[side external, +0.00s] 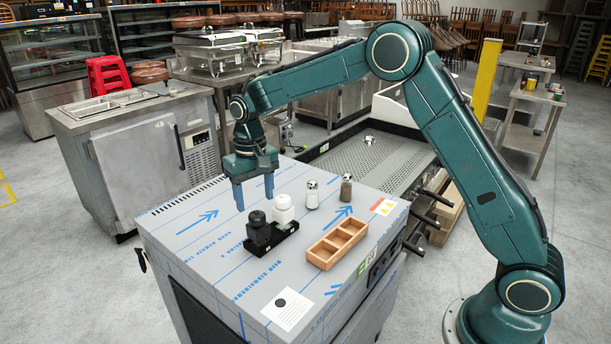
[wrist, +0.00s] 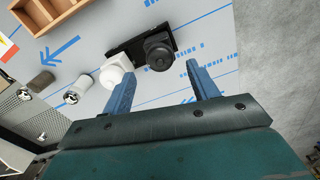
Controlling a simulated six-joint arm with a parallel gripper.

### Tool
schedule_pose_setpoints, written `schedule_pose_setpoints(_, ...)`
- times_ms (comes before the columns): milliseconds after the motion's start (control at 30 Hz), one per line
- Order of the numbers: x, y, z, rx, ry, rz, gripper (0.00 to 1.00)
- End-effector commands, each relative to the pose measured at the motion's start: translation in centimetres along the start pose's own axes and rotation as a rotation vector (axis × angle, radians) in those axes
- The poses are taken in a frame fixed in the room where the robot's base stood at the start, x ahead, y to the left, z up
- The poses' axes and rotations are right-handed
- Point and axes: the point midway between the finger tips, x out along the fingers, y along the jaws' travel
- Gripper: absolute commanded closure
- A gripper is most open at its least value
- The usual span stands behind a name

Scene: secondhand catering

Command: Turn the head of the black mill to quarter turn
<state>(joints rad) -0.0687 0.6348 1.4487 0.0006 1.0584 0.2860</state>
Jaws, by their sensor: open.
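The black mill (side external: 257,222) stands upright in a black holder (side external: 270,240) on the film-covered steel top, beside a white mill (side external: 283,209). In the wrist view the black mill (wrist: 158,53) is seen from above, just beyond the fingertips, with the white mill (wrist: 112,76) to its left, partly behind a finger. My gripper (side external: 254,202) is open and empty, fingers pointing down. It is behind the mills and apart from them in the side view. It also shows in the wrist view (wrist: 162,68). No turn marks are readable on the mill head.
A wooden divided tray (side external: 337,243) lies right of the mills. Two shakers with metal caps, one white (side external: 312,197) and one brown (side external: 346,190), stand behind it. A printed card (side external: 287,309) lies at the front edge. The top left of the mills is clear.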

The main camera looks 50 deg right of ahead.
Motion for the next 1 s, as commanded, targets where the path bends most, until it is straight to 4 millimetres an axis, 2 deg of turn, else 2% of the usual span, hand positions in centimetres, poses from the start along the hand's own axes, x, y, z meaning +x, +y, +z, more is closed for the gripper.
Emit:
schedule_pose_setpoints(100, 1.7, 0.0, 0.1, 0.0, -0.003, 0.001, 0.41)
schedule_pose_setpoints(300, 3.6, 0.0, 0.0, 0.0, -0.001, 0.0, 0.41)
schedule_pose_setpoints(733, 4.3, 0.0, 0.0, 0.0, 0.0, 0.0, 0.41)
schedule_pose_setpoints(767, 4.3, 0.0, 0.0, 0.0, 0.0, 0.0, 0.45)
schedule_pose_setpoints(967, 4.2, 0.0, 0.0, 0.0, 0.0, 0.0, 0.84)
schedule_pose_setpoints(1000, 4.2, 0.0, 0.0, 0.0, 0.0, 0.0, 0.86)
